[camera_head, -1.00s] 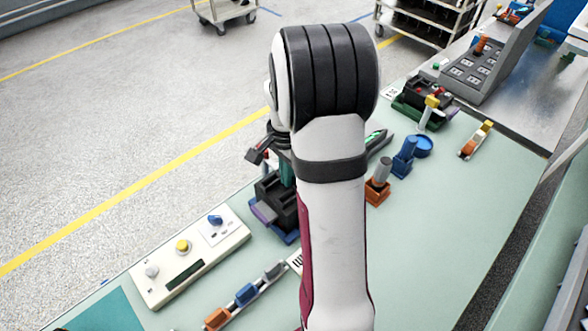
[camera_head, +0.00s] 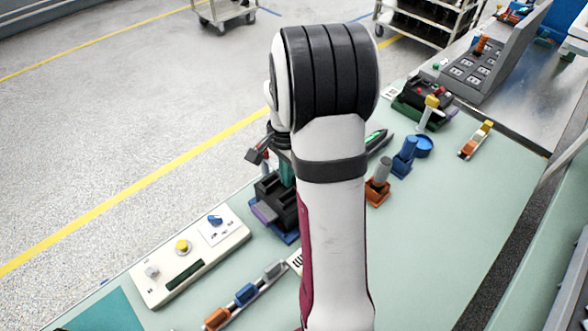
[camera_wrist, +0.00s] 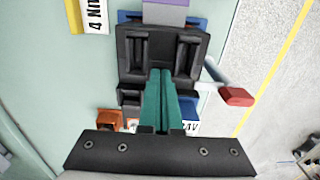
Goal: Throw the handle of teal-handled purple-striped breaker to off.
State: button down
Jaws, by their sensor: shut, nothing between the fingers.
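The breaker (camera_wrist: 190,52) is a dark block on a blue base, with a purple strip (camera_wrist: 165,14) at its far end in the wrist view. In the head view the breaker (camera_head: 268,191) and its purple strip (camera_head: 262,213) show left of my arm, partly covered by it. My gripper (camera_wrist: 161,72) has long teal fingers pressed together, with nothing between them. Their tips are over the middle of the breaker; I cannot tell whether they touch it. No teal handle can be told apart from the fingers, which hide that part.
A red-tipped lever (camera_wrist: 236,96) sticks out right of the breaker in the wrist view. An orange part (camera_wrist: 109,120) lies left of my fingers. A control box (camera_head: 190,258) with knobs and a row of coloured blocks (camera_head: 246,293) are near.

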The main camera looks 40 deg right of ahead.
jog(key=shift+d, duration=0.2)
jog(key=shift+d+f, duration=0.1)
jog(key=shift+d, duration=0.75)
jog(key=shift+a, duration=0.15)
jog(key=shift+a, duration=0.55)
notch_tip(320, 180, up, 7)
dwell(0.3)
